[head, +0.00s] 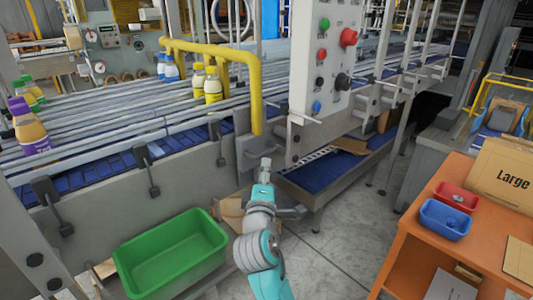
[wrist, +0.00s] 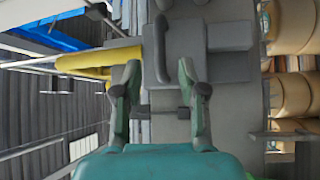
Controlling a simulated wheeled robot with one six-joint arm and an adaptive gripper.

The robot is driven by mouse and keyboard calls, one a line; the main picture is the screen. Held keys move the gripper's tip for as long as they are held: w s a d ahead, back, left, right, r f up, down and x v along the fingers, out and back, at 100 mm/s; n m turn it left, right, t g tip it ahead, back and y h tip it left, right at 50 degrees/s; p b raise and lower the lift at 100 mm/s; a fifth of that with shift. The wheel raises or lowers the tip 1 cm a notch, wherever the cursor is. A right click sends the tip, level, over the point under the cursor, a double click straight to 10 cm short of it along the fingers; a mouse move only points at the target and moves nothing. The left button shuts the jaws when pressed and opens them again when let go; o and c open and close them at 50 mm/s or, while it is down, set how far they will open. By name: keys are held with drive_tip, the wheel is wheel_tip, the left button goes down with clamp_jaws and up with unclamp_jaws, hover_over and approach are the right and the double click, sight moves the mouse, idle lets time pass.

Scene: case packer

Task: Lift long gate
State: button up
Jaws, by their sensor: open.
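The long gate is most likely the yellow tubular bar (head: 213,50) in the head view. It spans the conveyor and bends down at its near end to a grey bracket (head: 262,152) on the conveyor's side. In the wrist view a yellow bar (wrist: 90,62) runs in from the left to a grey bracket (wrist: 200,70). My gripper (head: 265,163) is just in front of the bracket, below the yellow bar's lower end. In the wrist view the two fingers of my gripper (wrist: 160,80) are apart, with grey bracket parts seen between them. I cannot tell whether they touch it.
Bottles, including a purple-capped bottle (head: 29,128), stand on the conveyor. A control panel (head: 325,60) with buttons hangs right of the bar. A green bin (head: 172,255) is at lower left. An orange table (head: 425,225) with a red tray and blue tray (head: 445,220) stands right. Floor between is clear.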

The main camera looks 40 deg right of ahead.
sight(266, 155)
drive_tip(key=x, duration=0.8)
drive_tip(key=shift+w+d, duration=0.15)
drive_tip(key=shift+w, duration=0.05)
clamp_jaws()
